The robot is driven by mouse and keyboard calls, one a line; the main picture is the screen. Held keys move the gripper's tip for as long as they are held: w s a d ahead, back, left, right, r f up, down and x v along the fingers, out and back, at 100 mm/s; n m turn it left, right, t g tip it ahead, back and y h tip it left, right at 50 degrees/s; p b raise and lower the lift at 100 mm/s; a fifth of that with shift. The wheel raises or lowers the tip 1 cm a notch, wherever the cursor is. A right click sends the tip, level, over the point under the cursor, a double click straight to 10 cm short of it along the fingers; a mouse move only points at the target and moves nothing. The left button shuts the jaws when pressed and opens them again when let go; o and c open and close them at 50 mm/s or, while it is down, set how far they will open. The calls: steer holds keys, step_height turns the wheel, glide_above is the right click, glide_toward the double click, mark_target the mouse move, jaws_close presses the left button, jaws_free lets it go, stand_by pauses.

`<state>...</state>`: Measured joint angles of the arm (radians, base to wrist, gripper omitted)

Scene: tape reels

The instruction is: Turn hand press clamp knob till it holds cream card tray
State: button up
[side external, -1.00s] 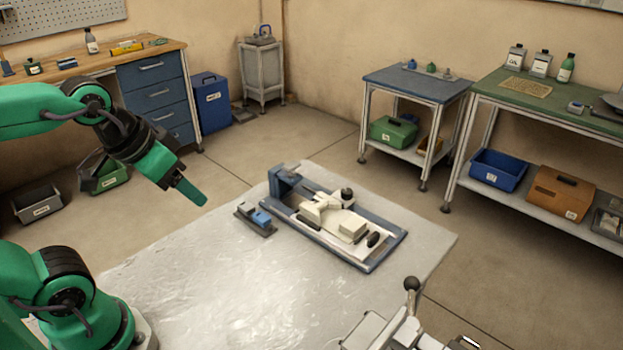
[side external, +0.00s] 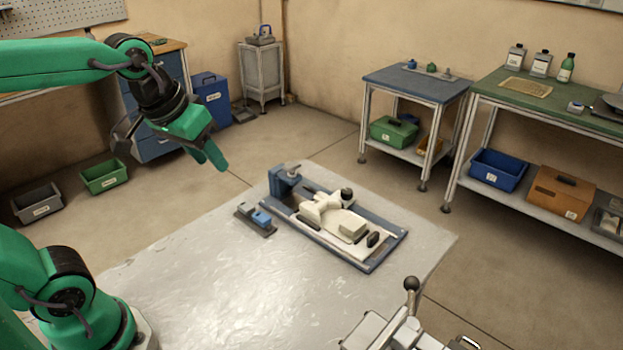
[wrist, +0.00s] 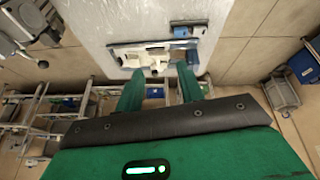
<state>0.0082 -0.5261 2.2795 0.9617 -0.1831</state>
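The hand press (side external: 388,246) lies on the grey mat, with a long blue base and cream parts on top. It also shows at the top of the wrist view (wrist: 150,46). A cream piece (side external: 322,208), perhaps the card tray, sits on the base. A blue upright block (side external: 281,184) with a grey top handle (side external: 291,167) stands at its left end. Black knobs show at the back (side external: 347,194) and right (side external: 373,239); I cannot tell which is the clamp knob. My gripper (side external: 216,160) is in the air, left of and above the press, touching nothing. In the wrist view its fingers (wrist: 160,88) are apart and empty.
A small dark holder with a blue block (side external: 261,219) lies left of the press. The front left of the mat (side external: 200,280) is clear. A metal device with a black ball lever (side external: 411,284) stands at the front right edge. Benches stand well behind.

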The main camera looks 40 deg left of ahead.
steer(key=w+r+n+g, duration=0.1)
steer(key=w+r+n, duration=0.15)
steer(key=w, duration=0.85)
steer(key=n+g, duration=0.4)
steer(key=n, duration=0.7)
glide_above(347, 191)
step_height(347, 191, down, 18)
steer(key=shift+f, duration=0.25)
steer(key=shift+f, duration=3.9)
